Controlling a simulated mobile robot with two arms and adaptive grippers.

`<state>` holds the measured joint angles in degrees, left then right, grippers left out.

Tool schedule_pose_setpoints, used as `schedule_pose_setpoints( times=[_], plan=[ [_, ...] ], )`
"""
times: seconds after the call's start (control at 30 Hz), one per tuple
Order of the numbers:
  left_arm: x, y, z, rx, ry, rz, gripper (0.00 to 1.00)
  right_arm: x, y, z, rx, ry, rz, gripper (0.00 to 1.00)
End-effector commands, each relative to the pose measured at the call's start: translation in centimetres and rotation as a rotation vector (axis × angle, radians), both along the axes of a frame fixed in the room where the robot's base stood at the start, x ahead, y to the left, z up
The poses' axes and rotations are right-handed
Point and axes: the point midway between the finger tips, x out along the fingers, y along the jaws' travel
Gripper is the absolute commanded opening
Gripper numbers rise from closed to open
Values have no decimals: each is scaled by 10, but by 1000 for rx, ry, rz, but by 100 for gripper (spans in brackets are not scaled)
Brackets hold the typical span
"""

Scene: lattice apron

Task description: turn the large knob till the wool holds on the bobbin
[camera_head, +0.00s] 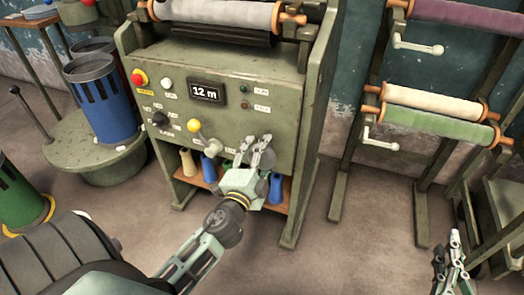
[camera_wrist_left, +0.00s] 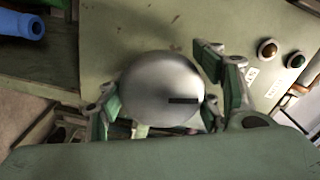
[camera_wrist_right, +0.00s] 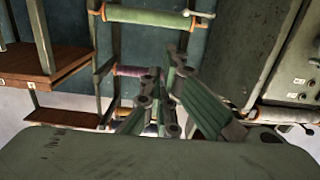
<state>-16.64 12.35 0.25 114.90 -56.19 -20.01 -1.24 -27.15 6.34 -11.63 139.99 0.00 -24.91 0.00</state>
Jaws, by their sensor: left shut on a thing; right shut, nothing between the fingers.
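The large knob (camera_wrist_left: 155,82) is round, silvery and has a dark index mark, seen in the left wrist view on the green machine front. My left gripper (camera_head: 257,148) is shut on it, with a finger on either side. In the head view the gripper covers most of the knob. The machine (camera_head: 290,95) has a display (camera_head: 206,92) reading "12 m". A pale grey roll of wool (camera_head: 220,14) sits on a wooden-ended bobbin at its top. My right gripper (camera_head: 452,258) is shut and empty, low at the right.
The panel also holds a yellow-knobbed lever (camera_head: 194,126), a red button (camera_head: 137,79) and a small dark knob (camera_head: 159,118). Coloured spools stand on a shelf below. A rack (camera_head: 372,75) with purple, cream and green rolls stands at right. A blue bin (camera_head: 100,100) is at left.

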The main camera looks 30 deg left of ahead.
Motion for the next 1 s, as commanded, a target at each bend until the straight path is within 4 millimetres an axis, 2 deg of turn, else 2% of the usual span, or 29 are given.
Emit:
schedule_pose_setpoints(
  times=[0.2, 0.5, 0.73, 1.0],
  plan=[
    [0, -2, 0, 186, 48, -5, 34, -10, -9, -39, -51, 202, -14, 0],
    [0, -2, -1, 384, 96, -6, 34, -28, -18, -76, -95, 387, -26, 0],
    [0, -2, -1, 467, 116, -6, 34, -37, -22, -89, -112, 461, -30, 0],
    [-1, -2, -2, 496, 123, -6, 34, -41, -24, -94, -118, 486, -32, 0]
  ],
)
